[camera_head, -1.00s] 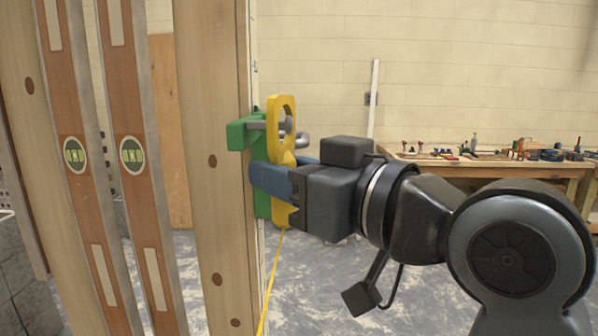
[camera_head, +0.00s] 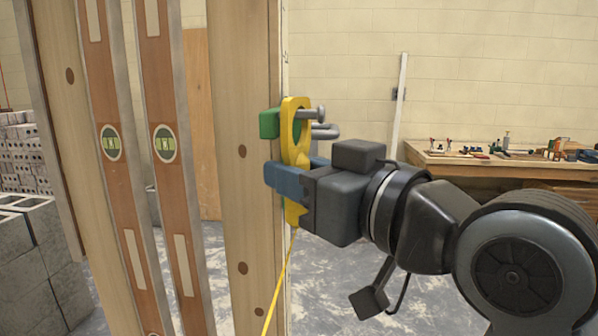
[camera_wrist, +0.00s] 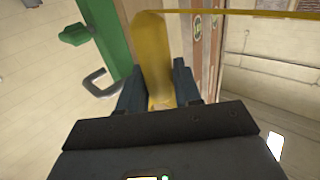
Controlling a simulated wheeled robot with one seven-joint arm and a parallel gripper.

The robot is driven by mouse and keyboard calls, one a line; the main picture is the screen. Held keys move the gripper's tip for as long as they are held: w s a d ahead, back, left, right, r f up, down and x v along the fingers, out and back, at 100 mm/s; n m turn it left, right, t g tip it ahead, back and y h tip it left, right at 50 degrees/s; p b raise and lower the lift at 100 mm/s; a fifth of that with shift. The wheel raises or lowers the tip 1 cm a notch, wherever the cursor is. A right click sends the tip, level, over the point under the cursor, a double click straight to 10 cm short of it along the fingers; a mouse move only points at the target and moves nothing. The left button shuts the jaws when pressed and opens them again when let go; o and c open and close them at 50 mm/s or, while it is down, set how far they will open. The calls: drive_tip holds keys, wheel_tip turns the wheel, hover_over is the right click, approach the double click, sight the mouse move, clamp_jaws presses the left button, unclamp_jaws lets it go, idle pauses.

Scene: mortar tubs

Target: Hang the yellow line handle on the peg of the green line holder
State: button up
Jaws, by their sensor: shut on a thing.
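The yellow line handle (camera_head: 303,153) is upright, with its ring at the top; it also shows in the wrist view (camera_wrist: 152,62). My gripper (camera_head: 290,180) is shut on the handle below the ring, its blue fingers on either side. The green line holder (camera_head: 268,124) is on the wooden post, mostly hidden behind the handle; more of its green body shows in the wrist view (camera_wrist: 112,42). The grey peg (camera_head: 314,112) passes through the ring, and its headed end sticks out on the right. The ring is close to the holder's green block.
A bent grey hook (camera_head: 325,131) sits below the peg, and shows in the wrist view (camera_wrist: 97,83). A taut yellow line (camera_head: 280,279) runs down from the handle. Two spirit levels (camera_head: 160,95) stand left of the wooden post (camera_head: 236,200). A workbench (camera_head: 470,166) stands far right.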

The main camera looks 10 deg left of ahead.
drive_tip(key=o, duration=1.7)
drive_tip(key=shift+o, duration=0.6)
